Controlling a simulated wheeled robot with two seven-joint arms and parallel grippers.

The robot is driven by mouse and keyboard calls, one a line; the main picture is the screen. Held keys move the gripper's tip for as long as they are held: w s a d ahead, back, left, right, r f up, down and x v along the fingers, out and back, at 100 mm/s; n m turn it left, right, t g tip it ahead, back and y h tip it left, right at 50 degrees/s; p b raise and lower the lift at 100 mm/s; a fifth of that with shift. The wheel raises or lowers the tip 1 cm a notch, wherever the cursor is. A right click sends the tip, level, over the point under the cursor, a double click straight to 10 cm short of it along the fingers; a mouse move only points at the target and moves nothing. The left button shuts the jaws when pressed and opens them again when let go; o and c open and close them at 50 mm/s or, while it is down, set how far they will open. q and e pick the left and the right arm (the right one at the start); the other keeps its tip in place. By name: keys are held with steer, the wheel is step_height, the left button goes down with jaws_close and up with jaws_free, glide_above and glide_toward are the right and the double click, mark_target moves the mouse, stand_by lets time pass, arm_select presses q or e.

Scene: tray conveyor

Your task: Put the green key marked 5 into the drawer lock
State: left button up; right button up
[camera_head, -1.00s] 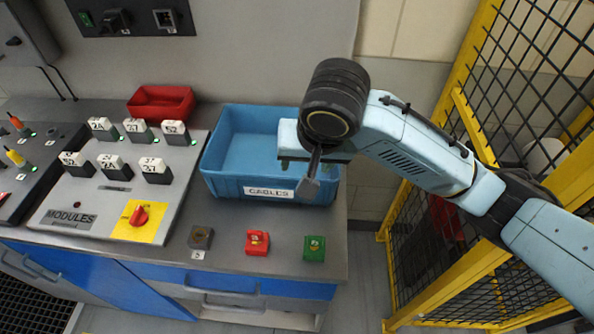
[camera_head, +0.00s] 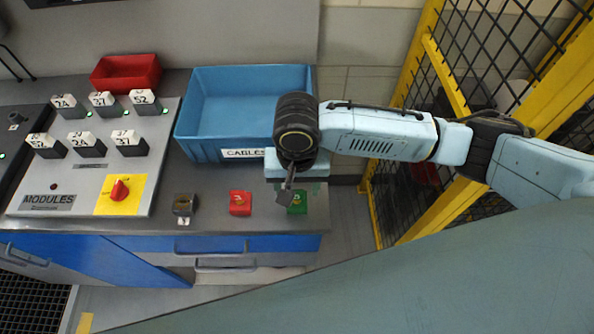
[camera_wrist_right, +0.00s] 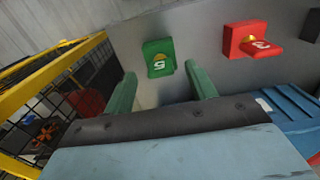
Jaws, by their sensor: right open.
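The green key marked 5 (camera_head: 298,205) lies at the right end of the grey worktop, partly hidden by my right gripper in the head view. In the wrist view the green key (camera_wrist_right: 159,57) shows its white 5. My right gripper (camera_head: 289,188) is above it. In the wrist view its two green fingers (camera_wrist_right: 160,75) are apart and empty, with the key just beyond the gap between the tips. A dark grey block (camera_head: 184,205) with a small label sits at the worktop's front; I cannot tell if it is the drawer lock. My left gripper is not in view.
A red key marked 2 (camera_wrist_right: 247,40) lies beside the green one. A blue CABLES bin (camera_head: 190,137) stands behind, with a red tray (camera_head: 126,73) and a module panel (camera_head: 30,190) to the left. A yellow-framed mesh fence (camera_head: 376,205) stands at right.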

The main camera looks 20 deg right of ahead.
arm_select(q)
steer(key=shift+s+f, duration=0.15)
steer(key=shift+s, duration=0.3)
arm_select(e)
steer(key=shift+f, duration=1.35)
steer(key=shift+c, duration=0.3)
steer(key=c, duration=1)
steer(key=shift+r, duration=0.1)
